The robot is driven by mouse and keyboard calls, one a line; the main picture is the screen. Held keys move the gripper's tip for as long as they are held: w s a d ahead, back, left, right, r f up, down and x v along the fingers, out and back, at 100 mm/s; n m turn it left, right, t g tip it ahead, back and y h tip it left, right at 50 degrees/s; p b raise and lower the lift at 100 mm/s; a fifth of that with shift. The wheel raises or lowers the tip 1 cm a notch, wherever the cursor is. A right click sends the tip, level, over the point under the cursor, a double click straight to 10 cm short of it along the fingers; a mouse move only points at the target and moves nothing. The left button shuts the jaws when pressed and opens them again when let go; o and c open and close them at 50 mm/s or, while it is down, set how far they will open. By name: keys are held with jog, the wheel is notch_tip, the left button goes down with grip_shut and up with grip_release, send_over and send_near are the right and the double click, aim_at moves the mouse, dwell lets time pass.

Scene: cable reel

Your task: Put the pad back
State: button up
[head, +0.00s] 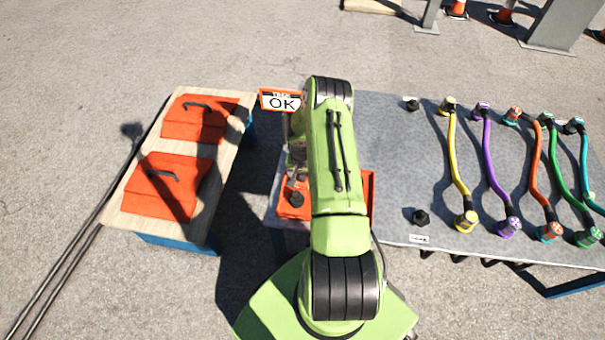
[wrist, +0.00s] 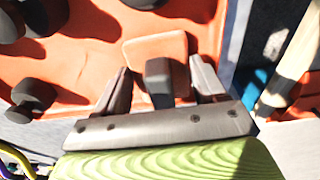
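A flat pale-orange square (wrist: 155,48), which looks like the pad, lies in the orange tray (wrist: 75,80) in the wrist view. A dark grey block (wrist: 159,84), apparently its grip, stands up at its near edge. My gripper (wrist: 161,77) has its two fingers either side of this block, with gaps visible on both sides, so it looks open and not clamped. In the head view, my arm hides the gripper and the pad; part of the orange tray (head: 368,190) shows beside the arm.
Dark knobs (wrist: 35,92) stand in the tray near my gripper. A sign reading OK (head: 281,101) stands behind the tray. To the left, a wooden-topped bench (head: 135,205) carries two orange lids (head: 165,187) with black handles. To the right, a grey table (head: 390,160) holds several coloured cables.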

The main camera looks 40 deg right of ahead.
jog(key=o, duration=0.4)
jog(key=shift+c, duration=0.2)
jog(key=shift+r, duration=0.15)
jog(key=w+a+r+n+p, duration=0.1)
jog(key=a+r+p, duration=0.1)
jog(key=r, duration=0.9)
jog(key=w+a+r+n+p, duration=0.1)
jog(key=a+r+p, duration=0.1)
jog(key=r, duration=0.9)
jog(key=s+a+r+n+t, duration=0.1)
jog(key=s+a+r+n, duration=0.1)
jog(key=a+r, duration=0.45)
jog(key=s+a+r+n+t, duration=0.1)
jog(key=a+r, duration=0.2)
jog(key=r, duration=0.6)
jog(key=s+a+r+n+t, duration=0.1)
jog(key=s+a+r, duration=0.2)
jog(key=s, duration=0.3)
jog(key=s+a+r+n+t, duration=0.1)
jog(key=s+a+r+n, duration=0.1)
jog(key=s+a+r, duration=0.2)
jog(key=s+a+r+n+y, duration=0.1)
jog(key=s+a+r+n, duration=0.1)
jog(key=s+a, duration=0.3)
jog(key=s+r, duration=0.1)
jog(key=s, duration=0.2)
jog(key=shift+s+r+t, duration=0.3)
jog(key=shift+t, duration=0.1)
